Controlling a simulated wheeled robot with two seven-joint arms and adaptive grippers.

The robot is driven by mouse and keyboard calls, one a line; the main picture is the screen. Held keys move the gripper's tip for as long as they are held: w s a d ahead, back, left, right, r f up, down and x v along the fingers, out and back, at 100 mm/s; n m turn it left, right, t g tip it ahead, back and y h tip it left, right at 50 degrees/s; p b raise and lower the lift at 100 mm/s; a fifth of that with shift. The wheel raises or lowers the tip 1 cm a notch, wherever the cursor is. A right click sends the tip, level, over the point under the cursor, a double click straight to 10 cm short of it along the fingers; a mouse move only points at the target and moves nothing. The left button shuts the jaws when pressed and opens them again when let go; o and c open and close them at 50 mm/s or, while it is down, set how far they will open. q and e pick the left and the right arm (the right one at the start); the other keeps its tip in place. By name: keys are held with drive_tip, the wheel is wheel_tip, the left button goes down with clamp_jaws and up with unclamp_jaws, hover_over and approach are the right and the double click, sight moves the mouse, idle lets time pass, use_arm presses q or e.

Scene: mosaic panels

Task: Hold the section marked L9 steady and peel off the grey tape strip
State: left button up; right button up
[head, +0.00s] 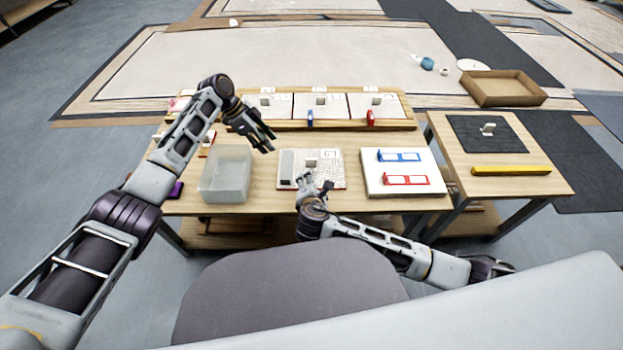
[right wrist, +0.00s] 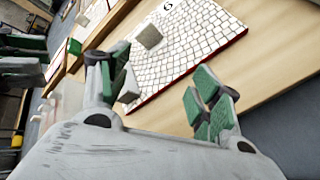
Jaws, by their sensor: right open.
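A white-tiled mosaic section (head: 333,181) with a thin red edge lies flat at the table's front middle. Its label is too small to read in the head view; the right wrist view shows part of a digit on the section (right wrist: 180,55). A small grey block (head: 311,162) stands on the tiles, also seen in the right wrist view (right wrist: 149,37). My right gripper (head: 316,186) is open and empty at the section's front edge. My left gripper (head: 268,137) hangs above the table, behind and left of the section, fingers apart, empty.
A translucent bin (head: 226,193) stands left of the section. A white board (head: 410,188) with blue and red frames lies right. A wooden rack (head: 400,125) with panels and clips spans the back. A side table (head: 548,184) holds a dark mat and yellow bar (head: 511,170).

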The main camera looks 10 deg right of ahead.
sight(311, 161)
drive_tip(key=n, duration=0.2)
drive_tip(key=w+n, duration=0.1)
drive_tip(key=shift+d+r+n+t, duration=0.2)
drive_tip(key=shift+r+n+t, duration=0.05)
drive_tip(key=shift+n+t, duration=0.15)
drive_tip(key=n, duration=0.2)
drive_tip(key=shift+w+r+n, duration=0.15)
drive_tip(key=shift+r+n, duration=0.15)
drive_tip(key=shift+r, duration=0.05)
drive_tip(key=shift+w+a+r+n+t, duration=0.1)
drive_tip(key=shift+n+t, duration=0.05)
drive_tip(key=shift+n, duration=0.7)
drive_tip(key=shift+a+r+n+t, duration=0.1)
drive_tip(key=shift+n, duration=0.7)
drive_tip(key=shift+w+r+n+t, duration=0.1)
drive_tip(key=shift+n+t, duration=0.05)
drive_tip(key=shift+n, duration=0.7)
drive_tip(key=shift+w+f, duration=0.1)
drive_tip(key=shift+f, duration=0.05)
drive_tip(key=shift+x, duration=6.75)
